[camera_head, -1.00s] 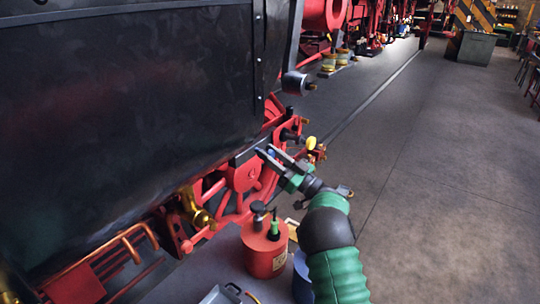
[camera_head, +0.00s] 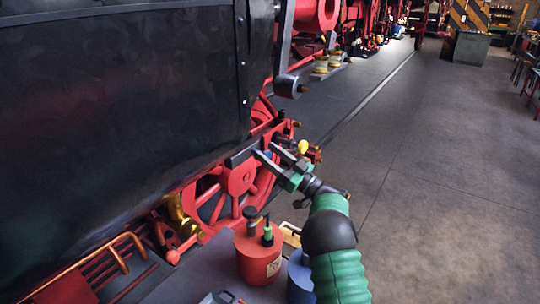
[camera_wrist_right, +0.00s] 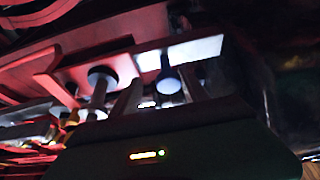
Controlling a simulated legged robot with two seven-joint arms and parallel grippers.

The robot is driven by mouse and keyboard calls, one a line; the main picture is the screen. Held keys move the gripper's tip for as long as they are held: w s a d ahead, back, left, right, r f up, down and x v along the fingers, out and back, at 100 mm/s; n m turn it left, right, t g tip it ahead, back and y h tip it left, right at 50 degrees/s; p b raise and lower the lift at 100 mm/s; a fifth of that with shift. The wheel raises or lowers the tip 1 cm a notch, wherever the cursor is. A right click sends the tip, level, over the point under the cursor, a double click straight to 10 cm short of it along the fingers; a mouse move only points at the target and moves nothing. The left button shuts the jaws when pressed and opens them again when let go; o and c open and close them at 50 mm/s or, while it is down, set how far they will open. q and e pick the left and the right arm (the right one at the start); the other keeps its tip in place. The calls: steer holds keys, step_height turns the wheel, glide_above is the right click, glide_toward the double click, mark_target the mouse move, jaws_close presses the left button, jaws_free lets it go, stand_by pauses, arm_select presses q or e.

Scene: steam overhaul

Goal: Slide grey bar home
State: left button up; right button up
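A dark grey bar (camera_head: 241,157) lies by the red wheel (camera_head: 238,180), below the edge of the large black body. My right gripper (camera_head: 266,150) is at the bar's right end, its two dark fingers apart. A small blue part shows between them. My left gripper is not in view.
The black locomotive side (camera_head: 120,110) fills the left. A yellow knob (camera_head: 303,146) is just right of my gripper. A red can (camera_head: 258,262) and a blue can (camera_head: 299,278) stand below, beside my right arm.

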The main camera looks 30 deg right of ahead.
steer(key=shift+a+r, duration=0.1)
steer(key=shift+a, duration=0.45)
steer(key=shift+s+d, duration=0.1)
steer(key=shift+s, duration=0.1)
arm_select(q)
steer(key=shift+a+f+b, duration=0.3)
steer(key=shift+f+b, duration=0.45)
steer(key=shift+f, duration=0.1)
arm_select(e)
steer(key=v, duration=1.6)
steer(key=shift+d, duration=0.2)
